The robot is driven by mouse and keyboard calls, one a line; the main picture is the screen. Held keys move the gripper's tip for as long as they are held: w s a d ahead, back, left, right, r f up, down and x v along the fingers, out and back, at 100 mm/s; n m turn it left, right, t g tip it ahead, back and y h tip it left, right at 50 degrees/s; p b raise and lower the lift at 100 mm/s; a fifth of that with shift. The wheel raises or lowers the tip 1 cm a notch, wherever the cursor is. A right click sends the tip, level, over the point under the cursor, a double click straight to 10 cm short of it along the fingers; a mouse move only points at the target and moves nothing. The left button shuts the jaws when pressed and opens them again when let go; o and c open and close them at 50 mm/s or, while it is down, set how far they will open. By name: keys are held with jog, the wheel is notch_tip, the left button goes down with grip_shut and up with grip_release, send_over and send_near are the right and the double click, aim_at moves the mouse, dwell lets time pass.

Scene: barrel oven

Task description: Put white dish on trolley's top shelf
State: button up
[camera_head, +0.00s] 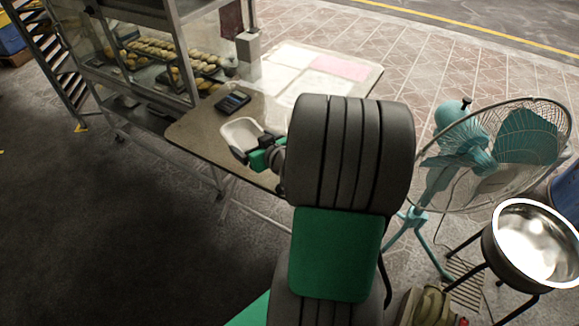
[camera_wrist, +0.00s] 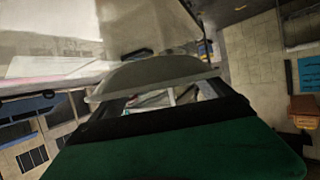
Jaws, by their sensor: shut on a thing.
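The white dish (camera_head: 238,130) is a shallow, pale, rounded dish at the front edge of the table in the head view. My gripper (camera_head: 258,152) is shut on its near rim. In the wrist view, the dish (camera_wrist: 150,72) spans the space in front of my gripper, seen nearly edge-on. I cannot tell whether the dish touches the tabletop or hangs just above it. A dark slatted rack (camera_head: 52,62) stands at the far left; I cannot tell whether it is the trolley. My arm hides part of the table.
The table (camera_head: 200,135) holds a dark calculator-like device (camera_head: 233,102) and paper sheets (camera_head: 340,67). A glass cabinet (camera_head: 150,75) with pastries stands behind left. A teal fan (camera_head: 480,150) and a steel bowl (camera_head: 530,245) stand right. Floor at lower left is clear.

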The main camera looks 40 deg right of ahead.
aim_at(260, 135)
jog(key=s+d+f+b, duration=0.1)
jog(key=d+f+b, duration=0.2)
jog(key=d, duration=0.3)
jog(key=a+r+n+y, duration=0.1)
jog(key=r, duration=0.1)
jog(key=w+a+r+n+y, duration=0.1)
jog(key=a+r+y, duration=0.1)
jog(key=shift+w+a+n+p, duration=0.1)
jog(key=shift+w+n+p, duration=0.1)
jog(key=shift+n+p, duration=0.15)
jog(key=a+n+y, duration=0.2)
jog(key=s+a+n+y, duration=0.1)
jog(key=a, duration=0.1)
jog(key=shift+r+g, duration=0.3)
jog(key=shift+g, duration=0.1)
jog(key=shift+a, duration=0.1)
jog(key=s+d+f, duration=0.1)
jog(key=d+f, duration=0.2)
jog(key=d, duration=0.1)
jog(key=s+d+f, duration=0.1)
jog(key=d+f, duration=0.2)
jog(key=d, duration=0.2)
jog(key=s+d+f, duration=0.2)
jog(key=d+f, duration=0.2)
jog(key=shift+d+f, duration=0.1)
jog(key=shift+d, duration=0.2)
jog(key=shift+f, duration=1.2)
